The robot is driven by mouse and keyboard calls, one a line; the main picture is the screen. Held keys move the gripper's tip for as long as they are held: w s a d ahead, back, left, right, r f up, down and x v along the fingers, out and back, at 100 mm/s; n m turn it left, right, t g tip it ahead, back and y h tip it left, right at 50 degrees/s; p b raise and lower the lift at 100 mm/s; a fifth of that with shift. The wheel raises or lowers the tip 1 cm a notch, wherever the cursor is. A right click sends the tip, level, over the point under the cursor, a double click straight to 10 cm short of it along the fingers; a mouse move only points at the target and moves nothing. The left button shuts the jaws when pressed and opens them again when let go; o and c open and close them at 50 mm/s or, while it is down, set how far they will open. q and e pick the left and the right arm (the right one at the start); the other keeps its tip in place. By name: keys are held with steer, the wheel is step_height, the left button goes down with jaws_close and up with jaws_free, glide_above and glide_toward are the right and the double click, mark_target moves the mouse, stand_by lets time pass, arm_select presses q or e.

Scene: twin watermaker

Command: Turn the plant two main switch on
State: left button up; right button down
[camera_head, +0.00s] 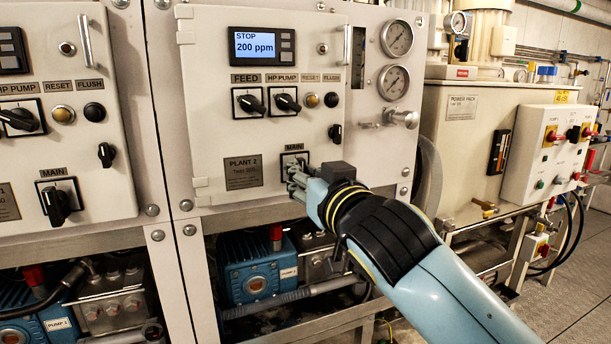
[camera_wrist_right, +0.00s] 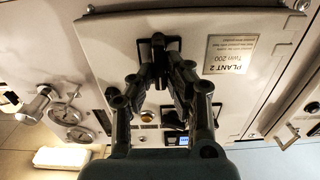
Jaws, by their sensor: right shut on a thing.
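The plant two main switch (camera_head: 294,158) sits under its MAIN label on the light panel, beside the PLANT 2 plate (camera_head: 242,172). My right gripper (camera_head: 297,178) reaches it from the lower right and covers most of its knob. In the right wrist view, the picture is upside down and the dark switch knob (camera_wrist_right: 158,41) shows between the fingertips of my right gripper (camera_wrist_right: 160,63). The gripper is shut on the knob. The knob's exact angle is hard to tell. My left gripper is not in view.
Above the switch are the FEED knob (camera_head: 249,101), the HP PUMP knob (camera_head: 288,101) and a display (camera_head: 262,45) reading STOP, 200 ppm. A small black knob (camera_head: 335,133) is close on the right. Plant one's main switch (camera_head: 57,203) is on the left panel.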

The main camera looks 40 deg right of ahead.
steer(key=c, duration=1.3)
jaws_free()
steer(key=shift+c, duration=0.2)
steer(key=v, duration=1.2)
steer(key=shift+f, duration=0.1)
